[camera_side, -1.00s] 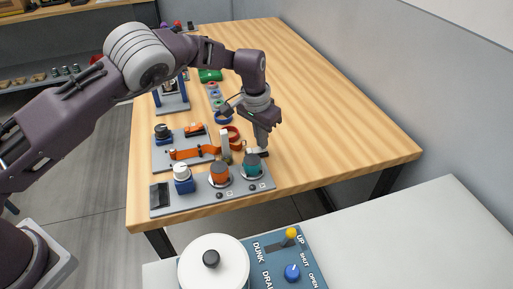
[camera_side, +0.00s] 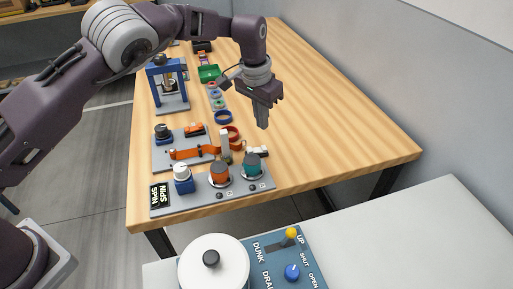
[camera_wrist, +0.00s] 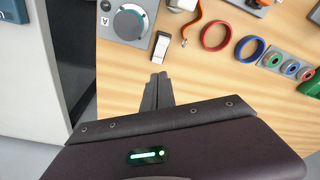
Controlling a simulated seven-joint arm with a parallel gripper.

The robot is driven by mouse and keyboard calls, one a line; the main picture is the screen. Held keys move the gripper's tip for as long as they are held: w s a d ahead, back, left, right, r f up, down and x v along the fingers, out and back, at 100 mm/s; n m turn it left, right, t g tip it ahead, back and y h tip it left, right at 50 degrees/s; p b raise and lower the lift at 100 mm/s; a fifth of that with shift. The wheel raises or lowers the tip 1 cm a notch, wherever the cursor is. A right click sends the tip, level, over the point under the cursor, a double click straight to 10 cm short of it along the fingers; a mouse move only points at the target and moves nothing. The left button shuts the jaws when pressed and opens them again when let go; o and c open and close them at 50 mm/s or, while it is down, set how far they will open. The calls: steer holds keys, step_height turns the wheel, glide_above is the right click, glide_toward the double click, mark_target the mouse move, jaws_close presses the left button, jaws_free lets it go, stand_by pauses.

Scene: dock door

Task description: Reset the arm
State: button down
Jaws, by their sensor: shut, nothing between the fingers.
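My gripper (camera_side: 262,118) hangs above the wooden table (camera_side: 330,130), its fingers pointing down and closed together with nothing between them. In the wrist view the shut fingers (camera_wrist: 157,92) show over bare wood, just below a white rocker switch (camera_wrist: 160,44). The grey panel (camera_side: 205,205) with a teal knob (camera_side: 252,164), an orange knob (camera_side: 219,173) and a white knob (camera_side: 181,172) lies on the near end of the table, below my gripper in the side view. The fingers touch none of these.
A red ring (camera_wrist: 216,36) and a blue ring (camera_wrist: 249,48) lie near the fingers. A blue frame (camera_side: 168,85) and a green tray (camera_side: 209,73) stand farther back. A white pot (camera_side: 213,265) and blue lever panel (camera_side: 285,262) are in front. The table's right side is clear.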

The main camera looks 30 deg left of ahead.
stand_by(0.3)
steer(key=s+a+r+n+h, duration=0.1)
steer(key=s+a+r, duration=0.2)
steer(key=s+r, duration=0.3)
steer(key=s+a+r+n+t, duration=0.1)
steer(key=s+a+r, duration=0.25)
steer(key=r, duration=0.45)
steer(key=s+a+r+n+h, duration=0.1)
steer(key=s+a+r, duration=0.2)
steer(key=s+r, duration=0.3)
steer(key=s+a+f+t+y, duration=0.1)
steer(key=s+a, duration=0.1)
steer(key=s, duration=1)
steer(key=s+a+f+t+y, duration=0.1)
steer(key=s+a, duration=0.1)
steer(key=s, duration=1)
steer(key=shift+s+a+t, duration=0.2)
steer(key=shift+s+t, duration=0.1)
steer(key=shift+t, duration=0.1)
steer(key=c, duration=2.1)
jaws_free()
